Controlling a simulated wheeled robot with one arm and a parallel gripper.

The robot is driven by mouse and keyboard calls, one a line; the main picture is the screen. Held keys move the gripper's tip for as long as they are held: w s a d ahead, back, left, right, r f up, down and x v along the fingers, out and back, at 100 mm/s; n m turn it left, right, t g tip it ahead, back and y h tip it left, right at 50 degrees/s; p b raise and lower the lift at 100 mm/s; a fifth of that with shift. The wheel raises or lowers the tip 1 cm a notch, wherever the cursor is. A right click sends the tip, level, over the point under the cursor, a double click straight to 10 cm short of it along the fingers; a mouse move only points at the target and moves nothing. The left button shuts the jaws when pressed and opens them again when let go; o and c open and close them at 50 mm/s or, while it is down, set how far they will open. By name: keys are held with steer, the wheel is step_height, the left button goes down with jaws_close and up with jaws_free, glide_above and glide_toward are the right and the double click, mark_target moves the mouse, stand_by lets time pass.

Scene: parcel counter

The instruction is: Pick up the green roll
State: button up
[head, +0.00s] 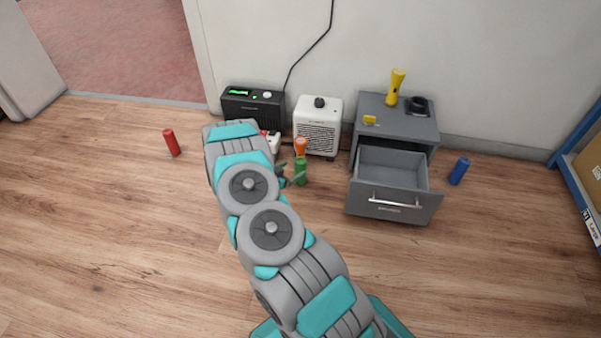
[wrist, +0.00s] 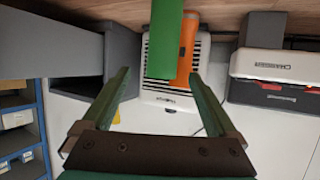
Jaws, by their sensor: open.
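The green roll (head: 300,171) stands upright on the wood floor, left of the drawer cabinet. In the wrist view, which is upside down, the green roll (wrist: 163,45) fills the gap between my fingertips, with some room on both sides. My gripper (head: 289,179) is at the left of the roll in the head view, partly hidden by my arm. It also shows in the wrist view (wrist: 158,77), open and empty. I cannot tell whether the roll is between the tips or just past them.
An orange roll (head: 300,147) stands close behind the green one, before a white heater (head: 318,128). A grey cabinet (head: 397,125) has its drawer (head: 388,208) pulled out at right. The front floor is clear.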

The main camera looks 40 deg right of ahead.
mark_target(297, 167)
steer(key=shift+x, duration=0.95)
steer(key=shift+b+x, duration=0.3)
steer(key=shift+x, duration=2.4)
steer(key=shift+w+a+f, duration=0.1)
steer(key=shift+a+f, duration=0.05)
steer(key=shift+a, duration=0.05)
steer(key=shift+c, duration=0.4)
jaws_close()
